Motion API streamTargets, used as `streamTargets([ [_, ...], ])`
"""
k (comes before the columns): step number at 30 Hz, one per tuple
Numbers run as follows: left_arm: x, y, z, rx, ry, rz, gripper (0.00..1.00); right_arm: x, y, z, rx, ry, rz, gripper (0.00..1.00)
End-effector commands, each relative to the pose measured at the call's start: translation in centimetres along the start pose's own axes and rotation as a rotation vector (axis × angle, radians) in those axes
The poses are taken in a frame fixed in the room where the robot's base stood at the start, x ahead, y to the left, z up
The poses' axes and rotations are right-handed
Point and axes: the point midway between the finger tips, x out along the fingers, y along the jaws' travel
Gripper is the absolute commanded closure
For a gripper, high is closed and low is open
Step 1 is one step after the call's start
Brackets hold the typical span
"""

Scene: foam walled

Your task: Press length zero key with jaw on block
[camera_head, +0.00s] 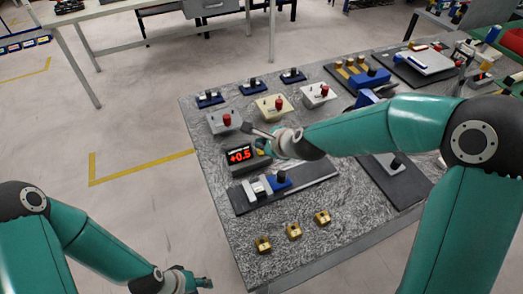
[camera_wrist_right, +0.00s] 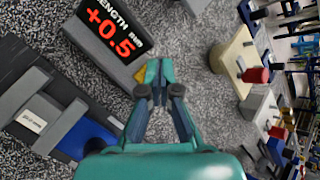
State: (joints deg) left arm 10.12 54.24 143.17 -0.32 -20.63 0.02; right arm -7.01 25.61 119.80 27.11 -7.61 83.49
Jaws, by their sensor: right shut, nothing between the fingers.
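The length display (camera_head: 240,154) reads +0.5 in red; it also shows in the right wrist view (camera_wrist_right: 110,30). A yellow key (camera_wrist_right: 140,74) is at the display housing's edge, partly hidden by my right fingertips. My right gripper (camera_wrist_right: 155,72) is shut and empty, with its tips at or just over the key; contact cannot be told. It also shows in the head view (camera_head: 263,146). Beside the display, a small pale block (camera_wrist_right: 31,119) sits between grey jaws (camera_wrist_right: 60,126) on a dark base, with a blue part (camera_wrist_right: 88,138) alongside. My left gripper (camera_head: 198,283) is low, off the table.
Several brass blocks (camera_head: 294,231) stand near the table's front edge. Boxes with red knobs (camera_head: 226,120) stand behind the display, with small blue stands (camera_head: 252,85) further back. Crowded dark trays fill the right side. Bare speckled tabletop (camera_head: 335,222) lies at front right.

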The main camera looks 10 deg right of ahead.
Motion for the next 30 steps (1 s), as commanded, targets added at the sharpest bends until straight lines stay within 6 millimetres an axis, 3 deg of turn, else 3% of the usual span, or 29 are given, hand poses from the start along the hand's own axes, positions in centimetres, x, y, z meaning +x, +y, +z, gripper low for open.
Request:
streamTargets([
  [30,0.87,-0.31,0.0,0.0,0.0,0.0,0.6,0.49,0.42,-0.4,0.0,0.0,0.0,1.0],
])
